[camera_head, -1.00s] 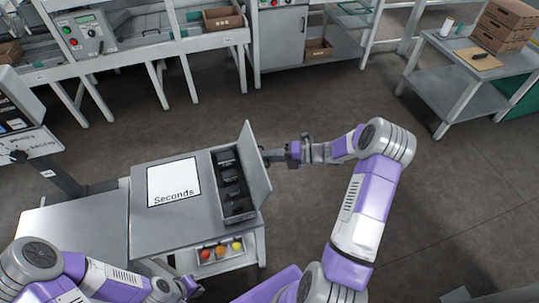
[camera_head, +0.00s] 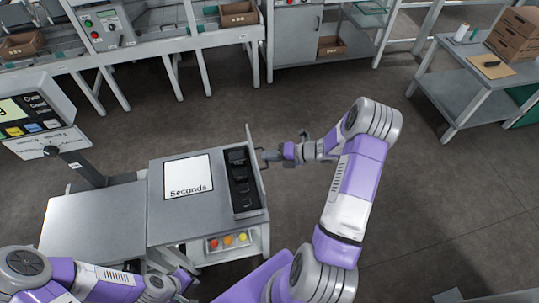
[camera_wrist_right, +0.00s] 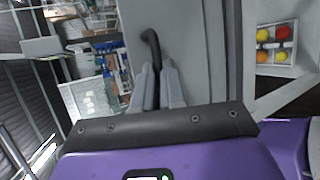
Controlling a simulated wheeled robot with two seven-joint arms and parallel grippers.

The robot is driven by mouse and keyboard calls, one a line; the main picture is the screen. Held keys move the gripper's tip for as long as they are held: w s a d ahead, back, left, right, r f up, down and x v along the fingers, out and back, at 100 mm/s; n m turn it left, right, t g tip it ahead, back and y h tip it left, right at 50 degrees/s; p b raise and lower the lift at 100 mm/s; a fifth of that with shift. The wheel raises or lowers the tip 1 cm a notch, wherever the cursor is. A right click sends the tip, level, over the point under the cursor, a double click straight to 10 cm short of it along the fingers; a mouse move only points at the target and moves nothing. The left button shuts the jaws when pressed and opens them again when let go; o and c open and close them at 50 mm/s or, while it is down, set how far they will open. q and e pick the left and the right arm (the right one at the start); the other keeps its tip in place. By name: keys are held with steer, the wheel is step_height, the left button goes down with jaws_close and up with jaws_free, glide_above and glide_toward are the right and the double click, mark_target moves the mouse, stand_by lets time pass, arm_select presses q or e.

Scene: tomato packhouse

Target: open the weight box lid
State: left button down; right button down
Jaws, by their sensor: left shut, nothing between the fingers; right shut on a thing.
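The weight box (camera_head: 240,180) is a dark slotted tray with black weights at the right side of the grey bench. Its grey lid (camera_head: 256,160) stands up along the box's right edge, seen nearly edge-on, and the box interior shows. My right gripper (camera_head: 268,155) is just right of the lid. In the right wrist view its fingers (camera_wrist_right: 158,88) are shut on the black handle (camera_wrist_right: 150,42), in front of the lid's grey face (camera_wrist_right: 190,45). My left gripper (camera_head: 188,284) is low at the bench's front, shut and empty, its fingertips hard to make out.
A white "Seconds" sheet (camera_head: 188,176) lies on the bench left of the box. A scale display (camera_head: 35,115) stands at the left. A tray of coloured tomatoes (camera_head: 228,241) sits below the bench top. Floor right of the lid is clear.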

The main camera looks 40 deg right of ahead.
steer(key=shift+w+r, duration=0.1)
steer(key=c, duration=1.2)
jaws_free()
steer(key=p+v, duration=0.1)
steer(key=v, duration=0.6)
steer(key=shift+s+d+r, duration=0.1)
steer(key=shift+s+d, duration=0.1)
steer(key=shift+s, duration=0.05)
